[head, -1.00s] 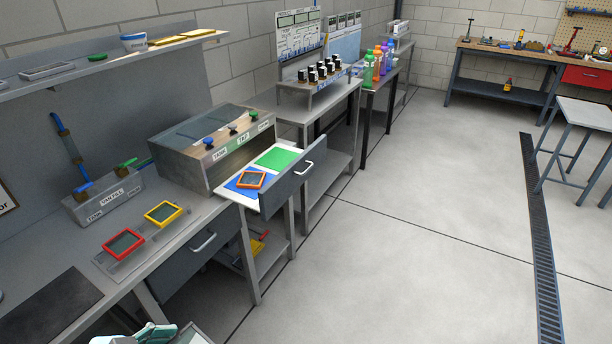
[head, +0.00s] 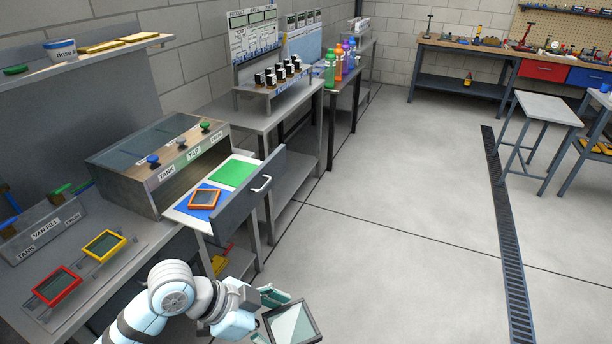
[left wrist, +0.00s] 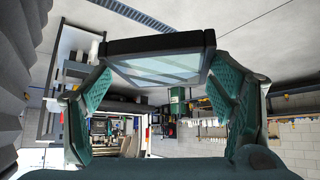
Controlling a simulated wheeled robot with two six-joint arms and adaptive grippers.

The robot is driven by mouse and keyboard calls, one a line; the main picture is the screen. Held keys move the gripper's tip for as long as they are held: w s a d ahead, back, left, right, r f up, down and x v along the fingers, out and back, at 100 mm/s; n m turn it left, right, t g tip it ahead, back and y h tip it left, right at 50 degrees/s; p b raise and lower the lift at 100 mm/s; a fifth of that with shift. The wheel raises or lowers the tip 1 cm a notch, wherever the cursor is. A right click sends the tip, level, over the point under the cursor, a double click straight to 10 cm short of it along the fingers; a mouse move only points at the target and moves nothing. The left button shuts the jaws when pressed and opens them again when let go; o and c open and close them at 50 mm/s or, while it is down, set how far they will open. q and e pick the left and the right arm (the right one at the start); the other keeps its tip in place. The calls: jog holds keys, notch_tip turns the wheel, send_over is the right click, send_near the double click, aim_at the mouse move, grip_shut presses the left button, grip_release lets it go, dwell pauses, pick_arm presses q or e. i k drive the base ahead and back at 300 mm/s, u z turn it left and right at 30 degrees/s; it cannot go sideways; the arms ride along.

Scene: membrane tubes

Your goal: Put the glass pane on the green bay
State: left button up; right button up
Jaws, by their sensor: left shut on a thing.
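The glass pane (head: 293,323) is a clear square in a dark frame, low in the head view. My left gripper (head: 270,316) is shut on it by the edge and holds it in the air over the floor, in front of the bench. In the left wrist view the pane (left wrist: 160,66) sits tilted between the teal fingers (left wrist: 160,90). The green bay (head: 232,172) is a bare green square in the pulled-out drawer. It is up and left of my gripper. My right gripper is not in view.
Beside the green bay, a blue bay (head: 192,207) holds an orange-framed pane (head: 204,199). The drawer front (head: 250,195) stands as a raised wall on the near side. Red (head: 57,286) and yellow (head: 104,245) framed panes lie on the bench.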

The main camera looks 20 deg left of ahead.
aim_at(236, 172)
jog(key=z, duration=0.25)
jog(key=i, duration=1.8)
jog(key=u, duration=0.9)
